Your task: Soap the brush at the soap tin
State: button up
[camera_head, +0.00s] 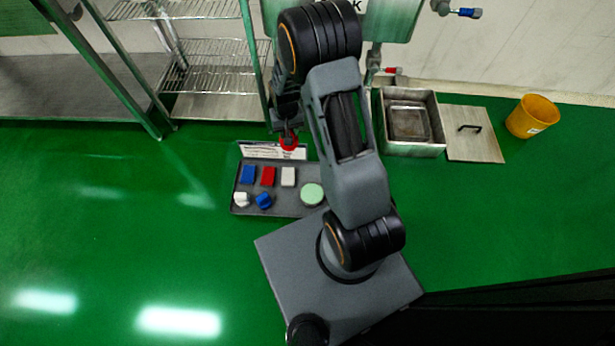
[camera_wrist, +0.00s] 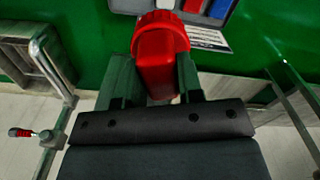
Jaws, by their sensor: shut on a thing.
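My gripper (camera_wrist: 154,80) is shut on a red brush (camera_wrist: 160,45), with one dark finger on each side of its block-shaped body. In the head view the red brush (camera_head: 289,142) shows above the back edge of the grey tray (camera_head: 277,207), near the white label card. The soap tin seems to be the round pale green tin (camera_head: 312,194) in the tray's front right part. It is apart from the brush, and my arm passes close to its right. Whether the tin is open cannot be told.
The tray also holds a blue block (camera_head: 248,174), a red block (camera_head: 267,176), a white block (camera_head: 288,177), a white brush (camera_head: 241,199) and a blue brush (camera_head: 263,200). A wire rack (camera_head: 215,60) stands behind left. A metal basin (camera_head: 412,148) and yellow bucket (camera_head: 533,116) are right.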

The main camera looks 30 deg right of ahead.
jog(key=shift+s+d+f+m+b, duration=0.9)
jog(key=shift+s+f, duration=0.4)
jog(key=shift+f, duration=4.1)
jog(key=shift+s+d+f+m+b, duration=0.9)
jog(key=shift+s+f, duration=0.35)
jog(key=shift+f, duration=4.15)
jog(key=shift+s+d+f+m+b, duration=0.9)
jog(key=shift+s+f, duration=0.4)
jog(key=shift+f, duration=4.1)
jog(key=shift+d+f+b, duration=0.1)
jog(key=shift+f+b, duration=0.4)
jog(key=shift+f, duration=0.05)
jog(key=shift+r, duration=0.1)
notch_tip(320, 180, up, 7)
jog(key=p, duration=0.5)
jog(key=shift+p, duration=0.35)
